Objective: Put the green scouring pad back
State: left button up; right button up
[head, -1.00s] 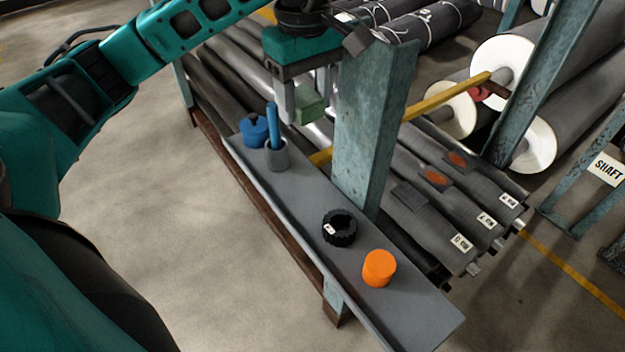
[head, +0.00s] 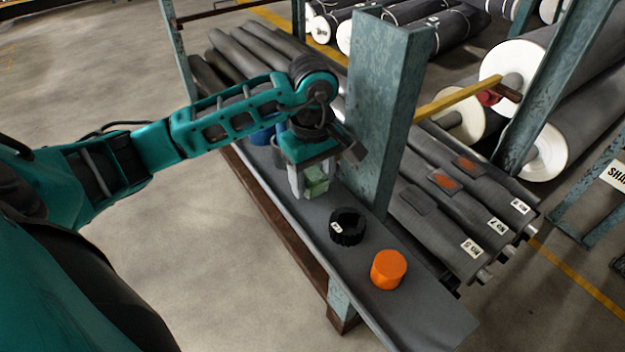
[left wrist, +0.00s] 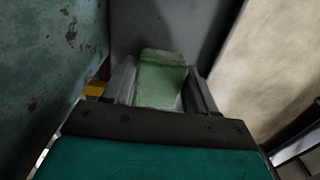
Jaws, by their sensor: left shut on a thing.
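The green scouring pad (head: 316,180) is a pale green block held between the fingers of my left gripper (head: 308,186). The gripper is shut on it, just above the grey shelf (head: 420,315), left of the black ring-shaped holder. In the left wrist view the pad (left wrist: 162,80) sits between the two fingers (left wrist: 160,88), with the grey shelf surface behind it. I cannot tell whether the pad touches the shelf. My right gripper is not in view.
A black ring-shaped holder (head: 347,226) and an orange cylinder (head: 388,269) stand on the shelf to the right. A blue item (head: 262,136) and a grey cup are partly hidden behind my arm. A teal post (head: 375,110) rises close behind the gripper. Grey rolls (head: 440,215) lie beyond.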

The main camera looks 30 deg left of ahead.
aim_at(313, 176)
pick_arm(q)
jog(key=shift+f, duration=0.55)
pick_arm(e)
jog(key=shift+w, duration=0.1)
pick_arm(q)
jog(key=shift+f, duration=0.2)
jog(key=o, duration=0.9)
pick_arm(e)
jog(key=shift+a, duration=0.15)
pick_arm(q)
jog(key=shift+o, duration=0.2)
jog(key=shift+r, duration=0.5)
notch_tip(313, 176, up, 12)
jog(key=p, duration=0.1)
jog(key=shift+f, duration=0.25)
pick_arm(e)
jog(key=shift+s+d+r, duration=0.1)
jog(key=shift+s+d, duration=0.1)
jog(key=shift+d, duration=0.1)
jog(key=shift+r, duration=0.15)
